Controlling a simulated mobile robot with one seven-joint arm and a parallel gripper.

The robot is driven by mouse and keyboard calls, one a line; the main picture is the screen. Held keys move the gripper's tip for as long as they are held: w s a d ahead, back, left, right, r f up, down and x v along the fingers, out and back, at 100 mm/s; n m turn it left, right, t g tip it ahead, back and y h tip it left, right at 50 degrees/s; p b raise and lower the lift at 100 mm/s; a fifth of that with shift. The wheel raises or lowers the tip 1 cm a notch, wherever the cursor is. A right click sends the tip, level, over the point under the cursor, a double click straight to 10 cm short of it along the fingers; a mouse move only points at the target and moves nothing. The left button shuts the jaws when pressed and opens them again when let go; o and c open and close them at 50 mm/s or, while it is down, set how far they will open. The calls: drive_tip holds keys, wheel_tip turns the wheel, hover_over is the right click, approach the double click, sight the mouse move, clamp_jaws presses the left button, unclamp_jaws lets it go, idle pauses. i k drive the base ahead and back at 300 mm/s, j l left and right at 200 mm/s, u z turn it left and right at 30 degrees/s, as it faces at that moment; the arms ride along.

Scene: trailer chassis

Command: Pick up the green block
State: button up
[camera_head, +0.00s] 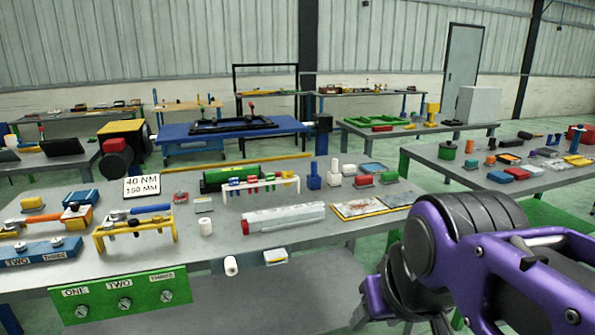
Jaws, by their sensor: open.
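A small green block (389,178) sits on the near grey workbench (270,222), at the right end of a group of small coloured pieces. A longer green item (217,179) lies further left behind a white rack; I cannot tell its exact shape. My gripper (372,312) is at the lower right, in front of the bench and well apart from the green block. It is open, seen partly at the end of my purple arm, with its fingertips hard to make out. Nothing shows between its jaws.
A red block (363,181), white pieces (334,174) and a blue piece (313,178) stand left of the green block. A flat framed panel (357,209) lies in front of it. Racks and tools crowd the bench's left. Other loaded benches stand behind and right.

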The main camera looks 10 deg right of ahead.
sight(389, 177)
drive_tip(key=i+l+u, duration=0.15)
drive_tip(key=l, duration=0.2)
drive_tip(key=i+l+u, duration=0.15)
drive_tip(key=l, duration=0.25)
drive_tip(key=i+l, duration=0.15)
drive_tip(key=l, duration=0.15)
drive_tip(key=i+l, duration=0.2)
drive_tip(key=l, duration=0.15)
drive_tip(key=i+l+u, duration=0.1)
drive_tip(key=l, duration=0.2)
drive_tip(key=i+l, duration=0.2)
drive_tip(key=l, duration=0.15)
drive_tip(key=i+l, duration=0.15)
drive_tip(key=l, duration=0.15)
